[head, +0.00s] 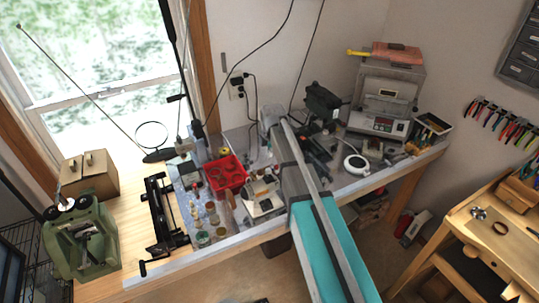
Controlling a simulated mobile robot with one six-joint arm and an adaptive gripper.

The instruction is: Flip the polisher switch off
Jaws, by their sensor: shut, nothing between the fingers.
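My arm reaches from the bottom edge over the workbench, and my gripper (271,117) is at its far end near the back wall. The gripper is small in the view, shut and empty, and its fingertips are hard to make out. I cannot tell for certain which machine is the polisher. A dark machine (323,101) stands at the back, just right of my gripper. A white and grey machine with a small panel (377,122) stands farther right. A small white machine (262,197) sits left of my arm. No switch can be made out.
A red tray (226,173) and small jars (203,237) lie left of my arm. A black tool (162,220) and a green machine (80,240) are at the left. Cables hang down the back wall. A round white device (356,164) and a wooden bench (500,235) are at the right.

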